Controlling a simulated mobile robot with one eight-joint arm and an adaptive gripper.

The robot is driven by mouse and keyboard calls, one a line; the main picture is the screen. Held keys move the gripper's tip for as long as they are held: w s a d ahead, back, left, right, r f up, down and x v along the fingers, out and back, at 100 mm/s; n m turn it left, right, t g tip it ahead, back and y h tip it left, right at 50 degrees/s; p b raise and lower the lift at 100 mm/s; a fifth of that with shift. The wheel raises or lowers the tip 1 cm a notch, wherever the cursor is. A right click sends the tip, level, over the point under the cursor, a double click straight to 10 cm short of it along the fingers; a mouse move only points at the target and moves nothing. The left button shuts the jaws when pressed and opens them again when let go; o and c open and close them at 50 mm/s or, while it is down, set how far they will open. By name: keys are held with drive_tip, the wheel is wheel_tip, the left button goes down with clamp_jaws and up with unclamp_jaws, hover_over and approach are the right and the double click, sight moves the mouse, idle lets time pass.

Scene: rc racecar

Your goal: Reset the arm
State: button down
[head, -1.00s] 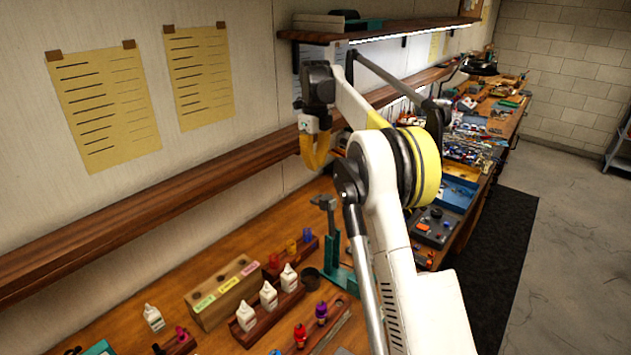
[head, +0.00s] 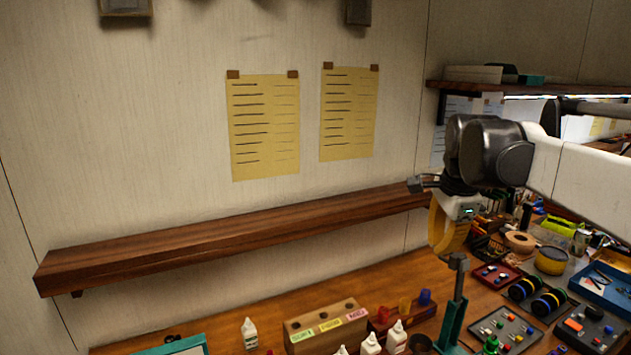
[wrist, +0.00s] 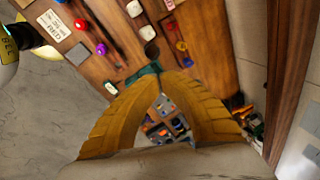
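My gripper (head: 441,230) is at the right of the head view, hanging from my arm with its yellow fingers pointing down above the bench. In the wrist view its two yellow fingers (wrist: 158,82) curve in and meet at the tips, with nothing seen held between them. A teal stand with a dark upright post (head: 455,305) stands on the bench below the gripper. Teal parts also show just beyond the fingertips in the wrist view, apparently farther down.
A wooden wall shelf (head: 240,235) runs along the wall left of my gripper. The wooden bench (head: 270,308) holds a labelled wooden block (head: 327,325), white bottles (head: 370,343) and trays of parts (head: 505,330). An upper shelf (head: 500,90) is behind my arm.

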drive_tip(key=s+a+f+n+t+b, duration=0.2)
drive_tip(key=s+a+f+n+b, duration=0.1)
drive_tip(key=s+f+n, duration=0.5)
drive_tip(key=s+a+f+n+t+b, duration=0.2)
drive_tip(key=s+f+n+b, duration=0.4)
drive_tip(key=s+f, duration=0.8)
drive_tip(key=s+a+n, duration=0.1)
drive_tip(key=n, duration=0.1)
drive_tip(key=shift+a+f+n, duration=0.3)
drive_tip(key=shift+a, duration=0.05)
drive_tip(key=shift+d, duration=0.1)
